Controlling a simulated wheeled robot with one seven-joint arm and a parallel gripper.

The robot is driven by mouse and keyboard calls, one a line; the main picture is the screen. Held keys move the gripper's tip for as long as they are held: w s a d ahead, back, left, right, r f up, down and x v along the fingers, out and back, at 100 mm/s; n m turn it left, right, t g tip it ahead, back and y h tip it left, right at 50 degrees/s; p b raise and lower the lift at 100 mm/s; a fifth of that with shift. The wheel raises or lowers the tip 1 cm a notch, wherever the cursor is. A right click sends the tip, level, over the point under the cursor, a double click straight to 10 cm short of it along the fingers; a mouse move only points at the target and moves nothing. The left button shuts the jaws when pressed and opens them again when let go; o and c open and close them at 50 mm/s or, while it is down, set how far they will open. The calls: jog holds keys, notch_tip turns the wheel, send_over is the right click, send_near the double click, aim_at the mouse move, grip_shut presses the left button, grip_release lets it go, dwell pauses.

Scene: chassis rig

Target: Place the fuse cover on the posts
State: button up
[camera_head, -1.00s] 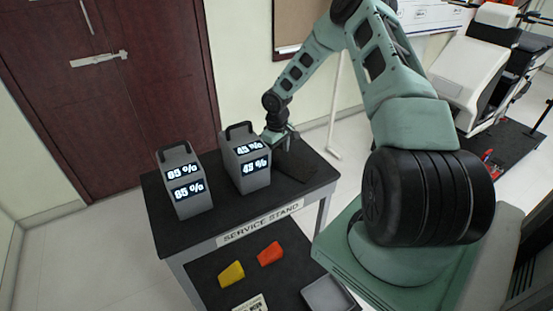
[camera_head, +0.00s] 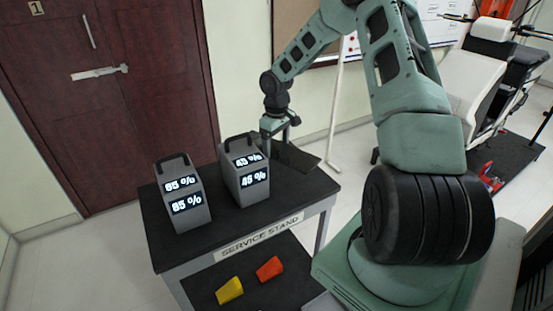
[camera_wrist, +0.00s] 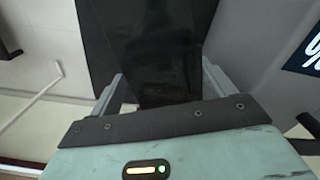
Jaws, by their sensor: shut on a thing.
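The fuse cover appears to be the flat dark panel (camera_head: 297,157) at the right end of the service stand's top. In the wrist view the dark panel (camera_wrist: 145,45) runs away from my gripper (camera_wrist: 145,95), between the two grey fingers. I cannot make out the posts in either view.
Two grey battery boxes (camera_head: 183,200) and (camera_head: 245,172) with percentage displays stand left of my gripper on the service stand (camera_head: 225,222). Yellow (camera_head: 230,290) and orange (camera_head: 269,268) pieces lie on the lower shelf. A white seat on a dark platform (camera_head: 500,185) is at right.

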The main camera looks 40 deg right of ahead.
notch_tip(320, 180, up, 9)
jog(key=shift+b, duration=0.45)
